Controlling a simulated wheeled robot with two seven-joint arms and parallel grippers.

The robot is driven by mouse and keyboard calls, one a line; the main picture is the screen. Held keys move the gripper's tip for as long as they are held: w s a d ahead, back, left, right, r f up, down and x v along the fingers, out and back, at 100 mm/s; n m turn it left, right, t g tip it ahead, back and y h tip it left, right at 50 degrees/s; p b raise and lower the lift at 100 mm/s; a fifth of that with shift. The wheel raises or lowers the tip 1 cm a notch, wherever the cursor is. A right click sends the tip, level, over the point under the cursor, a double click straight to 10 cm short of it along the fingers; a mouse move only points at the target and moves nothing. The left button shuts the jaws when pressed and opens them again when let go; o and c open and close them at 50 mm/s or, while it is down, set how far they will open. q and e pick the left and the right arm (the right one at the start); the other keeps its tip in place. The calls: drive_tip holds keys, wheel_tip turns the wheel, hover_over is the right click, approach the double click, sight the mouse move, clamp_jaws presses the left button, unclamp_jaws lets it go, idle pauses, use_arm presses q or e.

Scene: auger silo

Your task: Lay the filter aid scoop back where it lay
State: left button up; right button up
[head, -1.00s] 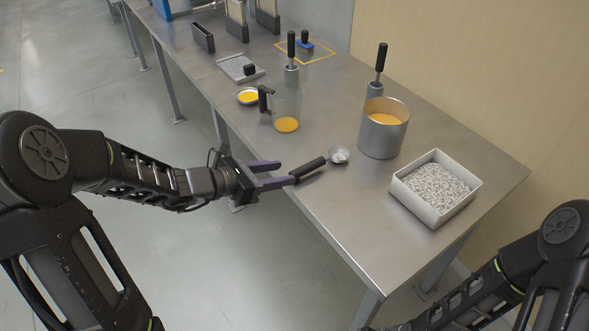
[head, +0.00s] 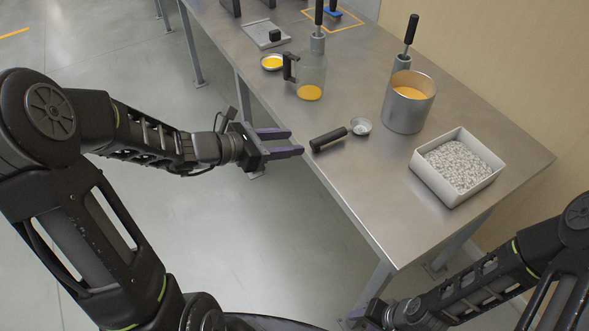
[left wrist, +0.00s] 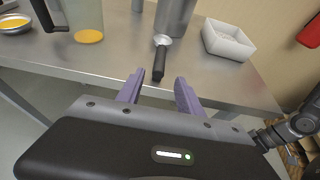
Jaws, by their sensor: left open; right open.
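The filter aid scoop (head: 335,137) has a black handle and a small metal bowl. It lies on the steel table, its handle toward the near edge and its bowl toward the metal pot. The scoop also shows in the left wrist view (left wrist: 160,59), ahead of the fingers. My left gripper (head: 295,143) is open and empty, just off the table's edge, a short gap from the handle end. Its purple fingers (left wrist: 158,92) show in the left wrist view. My right gripper (head: 368,318) is low at the bottom of the head view, below the table top and partly hidden.
A white tray of pale granules (head: 448,190) stands at the right. A metal pot of orange liquid (head: 404,112) stands behind the scoop. A clear jug (head: 312,80) and a small dish (head: 272,63) stand to the left. The front table surface is bare.

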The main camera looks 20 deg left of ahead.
use_arm(q)
drive_tip(key=s+d+f+m+g+y, duration=0.1)
drive_tip(key=s+d+f+m+g, duration=0.2)
drive_tip(key=f, duration=0.7)
drive_tip(key=s+d+f+m+g+y, duration=0.2)
drive_tip(key=s+d+f+m, duration=0.5)
drive_tip(key=s+f+m, duration=0.4)
drive_tip(key=s+d+f+m+g+y, duration=0.1)
drive_tip(key=s+d+f+m+g, duration=0.3)
drive_tip(key=s+f+m, duration=0.4)
wheel_tip(320, 180, down, 3)
drive_tip(key=d+m, duration=0.1)
drive_tip(key=m, duration=0.3)
drive_tip(key=shift+s+r+g+y, duration=0.15)
drive_tip(key=shift+s+g+y, duration=0.15)
drive_tip(key=shift+s+g, duration=0.1)
